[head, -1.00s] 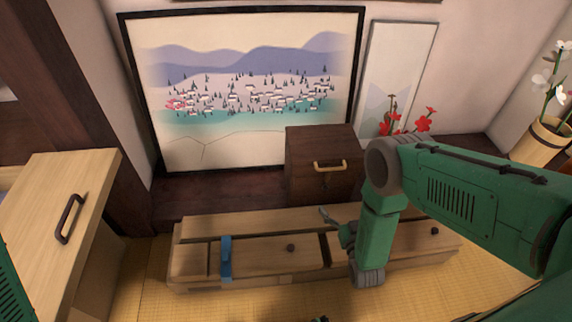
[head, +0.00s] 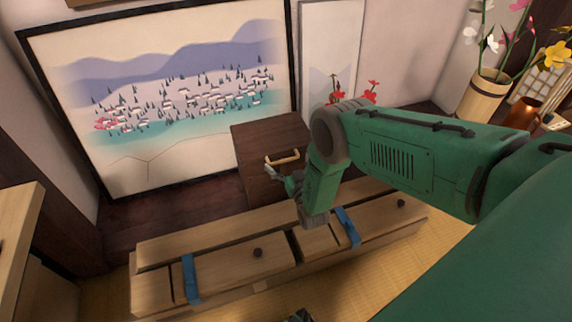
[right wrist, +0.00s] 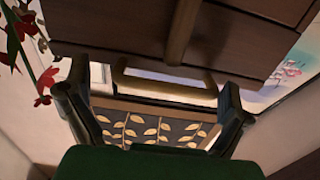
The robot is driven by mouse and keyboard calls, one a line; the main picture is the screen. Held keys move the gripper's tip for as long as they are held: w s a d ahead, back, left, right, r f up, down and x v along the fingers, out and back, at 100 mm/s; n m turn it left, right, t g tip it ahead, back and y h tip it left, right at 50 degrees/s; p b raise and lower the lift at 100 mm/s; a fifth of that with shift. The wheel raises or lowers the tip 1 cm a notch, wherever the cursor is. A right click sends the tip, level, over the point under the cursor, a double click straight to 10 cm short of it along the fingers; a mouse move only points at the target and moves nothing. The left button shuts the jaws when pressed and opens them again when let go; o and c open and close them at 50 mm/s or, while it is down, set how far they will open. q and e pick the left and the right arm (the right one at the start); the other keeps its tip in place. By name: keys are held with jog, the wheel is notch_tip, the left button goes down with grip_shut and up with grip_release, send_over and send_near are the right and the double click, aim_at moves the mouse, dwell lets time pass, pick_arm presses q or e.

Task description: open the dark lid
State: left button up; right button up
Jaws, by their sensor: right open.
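The dark wooden box (head: 272,135) stands behind the long wooden bench, with a pale, gold-coloured handle (head: 283,160) on its dark lid. It looks closed. My right gripper (head: 274,172) is at the box front beside the handle. In the right wrist view the right gripper (right wrist: 153,92) is open, with its two fingers wide apart and the handle (right wrist: 165,86) showing between them. I cannot tell if they touch it. The dark wood (right wrist: 180,40) fills the top there. A small dark and green tip of my left gripper (head: 299,315) shows at the bottom edge.
The long bench (head: 225,232) with blue straps (head: 191,278) and round knobs lies in front of the box. Red flowers (head: 372,90) stand just right of the box. A large landscape painting (head: 170,90) leans behind it. A wooden cabinet (head: 15,220) is at the left.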

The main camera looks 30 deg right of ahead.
jog(key=shift+w, duration=0.25)
jog(key=shift+a+r, duration=0.35)
jog(key=shift+a, duration=0.15)
jog(key=c, duration=1.2)
jog(key=shift+d, duration=0.1)
jog(key=shift+c, duration=1.2)
jog(key=shift+d, duration=0.2)
pick_arm(q)
jog(key=shift+s+a+f, duration=0.1)
jog(key=shift+a+f, duration=0.05)
jog(key=shift+a, duration=0.05)
